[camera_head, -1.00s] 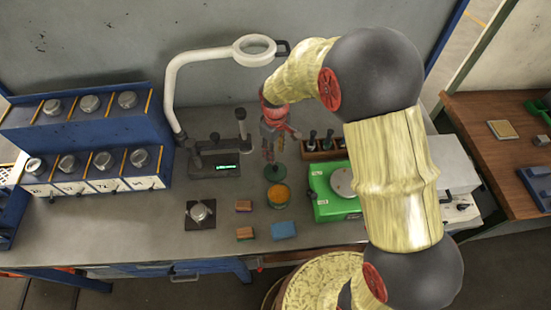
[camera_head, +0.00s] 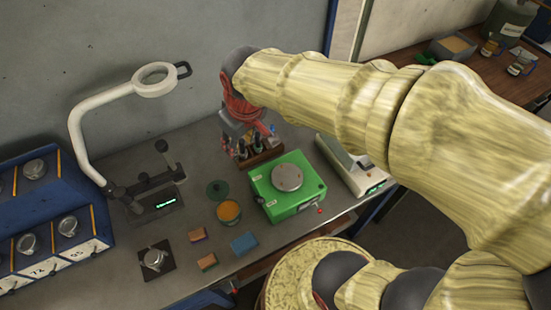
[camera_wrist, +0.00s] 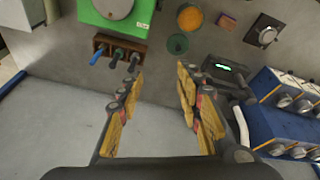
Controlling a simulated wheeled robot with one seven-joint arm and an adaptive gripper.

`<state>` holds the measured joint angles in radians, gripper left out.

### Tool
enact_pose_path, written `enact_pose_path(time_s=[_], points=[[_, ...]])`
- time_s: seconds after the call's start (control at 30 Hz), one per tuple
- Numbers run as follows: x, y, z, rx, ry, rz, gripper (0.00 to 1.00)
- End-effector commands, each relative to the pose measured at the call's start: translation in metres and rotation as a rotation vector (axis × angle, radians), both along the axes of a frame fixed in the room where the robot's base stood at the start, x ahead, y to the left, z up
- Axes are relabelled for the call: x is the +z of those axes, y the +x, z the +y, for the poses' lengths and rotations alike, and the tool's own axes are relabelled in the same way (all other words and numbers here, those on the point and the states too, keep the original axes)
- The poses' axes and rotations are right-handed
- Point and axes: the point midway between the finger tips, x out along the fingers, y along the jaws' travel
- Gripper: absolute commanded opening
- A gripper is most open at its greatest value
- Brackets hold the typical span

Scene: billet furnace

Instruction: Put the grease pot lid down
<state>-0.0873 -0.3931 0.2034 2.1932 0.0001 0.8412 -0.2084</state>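The dark green grease pot lid (camera_head: 217,189) lies flat on the grey bench, just behind the pot. It also shows in the wrist view (camera_wrist: 178,43). The grease pot (camera_head: 228,212) stands uncovered, with orange grease showing at its top; the wrist view shows it too (camera_wrist: 191,18). My gripper (camera_wrist: 158,82) is open, with its two padded fingers wide apart and nothing between them. In the head view my gripper (camera_head: 243,143) is partly hidden by my arm, near the tool holder and to the right of the lid, apart from it.
A green scale (camera_head: 262,184) with a round plate stands right of the pot. A wooden tool holder (camera_wrist: 104,42) with several handles is near my gripper. A magnifier lamp (camera_head: 100,96) arches at the left. A blue block (camera_head: 244,242) and two small brushes or blocks lie in front.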

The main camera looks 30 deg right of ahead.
Motion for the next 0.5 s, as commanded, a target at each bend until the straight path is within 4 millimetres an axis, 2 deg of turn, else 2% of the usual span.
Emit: enact_pose_path(time_s=[0.03, 0.2, 0.33, 0.5], points=[[0.014, -0.019, -0.007, -0.041, 0.011, -0.036, 0.36], [0.037, -0.073, -0.024, -0.173, 0.051, -0.123, 0.36], [0.043, -0.101, -0.03, -0.24, 0.074, -0.166, 0.36], [0.044, -0.116, -0.034, -0.278, 0.088, -0.19, 0.36]])
